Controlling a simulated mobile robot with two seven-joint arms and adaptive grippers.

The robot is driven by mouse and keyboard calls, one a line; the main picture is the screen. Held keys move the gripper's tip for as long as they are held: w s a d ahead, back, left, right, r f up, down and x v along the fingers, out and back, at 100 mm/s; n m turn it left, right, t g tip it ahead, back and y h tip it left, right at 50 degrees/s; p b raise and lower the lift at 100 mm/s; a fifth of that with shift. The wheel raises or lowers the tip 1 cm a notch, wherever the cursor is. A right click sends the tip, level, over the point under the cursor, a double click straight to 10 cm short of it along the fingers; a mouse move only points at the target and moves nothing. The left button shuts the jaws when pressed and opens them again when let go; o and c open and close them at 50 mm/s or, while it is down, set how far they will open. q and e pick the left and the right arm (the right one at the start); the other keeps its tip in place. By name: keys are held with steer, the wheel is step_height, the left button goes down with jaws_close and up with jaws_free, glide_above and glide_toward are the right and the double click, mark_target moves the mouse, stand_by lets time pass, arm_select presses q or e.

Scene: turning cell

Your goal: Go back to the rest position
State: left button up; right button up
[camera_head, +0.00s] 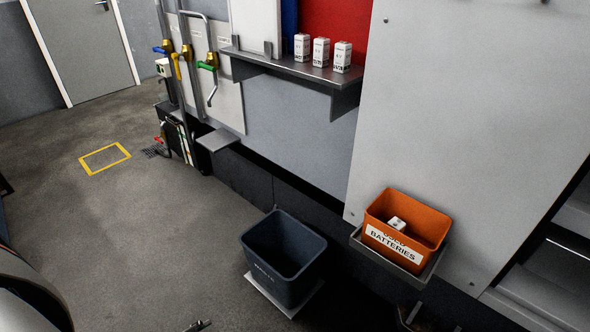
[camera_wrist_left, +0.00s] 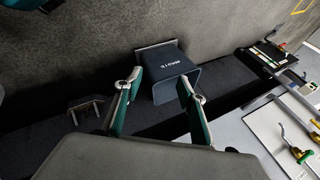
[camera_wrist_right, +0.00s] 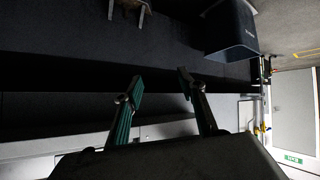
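My left gripper (camera_wrist_left: 160,83) is open in the left wrist view, with nothing between its green-padded fingers. The dark waste bin (camera_wrist_left: 165,80) shows beyond its fingertips, apart from them as far as I can tell. My right gripper (camera_wrist_right: 159,76) is open and empty in the right wrist view, with a dark wall base behind it. In the head view I cannot clearly make out either gripper. Small dark parts at the bottom edge are too cut off to name.
The waste bin (camera_head: 284,260) stands at the wall. An orange batteries bin (camera_head: 376,215), holding a small white box (camera_head: 397,223), sits on a bracket to its right. Several white boxes (camera_head: 321,52) stand on a wall shelf (camera_head: 290,68). Open floor (camera_head: 150,230) lies left.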

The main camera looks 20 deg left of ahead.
arm_select(q)
steer(key=w+d+r+n+t+h+p, duration=0.1)
steer(key=d+t+h+p, duration=0.1)
steer(key=d, duration=0.4)
steer(key=w+d+r+n+t+h+p, duration=0.1)
steer(key=w+d+n+t+h+p, duration=0.1)
steer(key=d+p, duration=0.3)
steer(key=shift+w+d+h, duration=0.3)
steer(key=shift+d+h, duration=0.05)
steer(key=shift+h, duration=0.25)
arm_select(e)
steer(key=r, duration=0.1)
steer(key=s+r, duration=0.1)
steer(key=s, duration=0.1)
steer(key=shift+s+a+r+m+g, duration=0.1)
steer(key=shift+a+r+m+g, duration=0.2)
steer(key=shift+r, duration=0.1)
arm_select(q)
steer(key=shift+r, duration=0.1)
arm_select(e)
steer(key=shift+w+r, duration=0.2)
steer(key=shift+r, duration=0.15)
